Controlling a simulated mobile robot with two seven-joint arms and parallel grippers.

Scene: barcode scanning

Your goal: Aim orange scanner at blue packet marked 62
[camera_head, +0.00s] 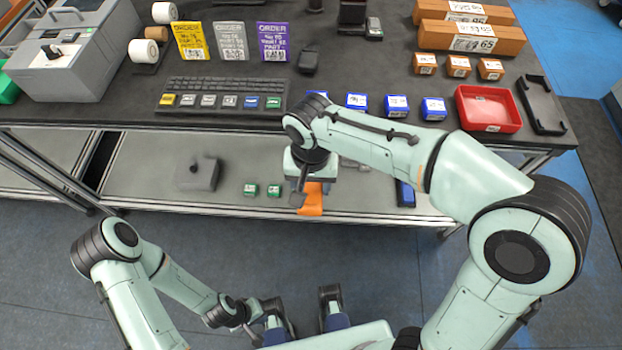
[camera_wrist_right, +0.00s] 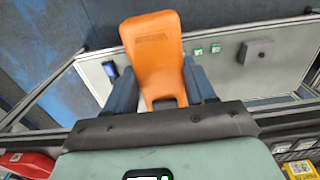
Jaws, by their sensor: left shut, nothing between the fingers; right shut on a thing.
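My right gripper (camera_head: 308,180) is shut on the orange scanner (camera_head: 312,202), low in front of the table's front edge in the head view. In the right wrist view the scanner (camera_wrist_right: 153,50) stands between two blue fingers (camera_wrist_right: 162,92). Several small blue packets stand along the table's front edge: one (camera_head: 318,94) partly behind my right arm, others (camera_head: 356,101), (camera_head: 396,105) and (camera_head: 433,107). Their numbers are too small to read, so I cannot tell which is 62. My left gripper (camera_head: 304,325) is empty at the bottom, its tips partly hidden.
A red tray (camera_head: 488,128) and black tray (camera_head: 541,105) are at the table's right. A keyboard (camera_head: 222,84) and order cards (camera_head: 230,41) are at left. The lower shelf holds green boxes (camera_head: 262,190), a grey device (camera_head: 198,174) and a blue item (camera_head: 405,194).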

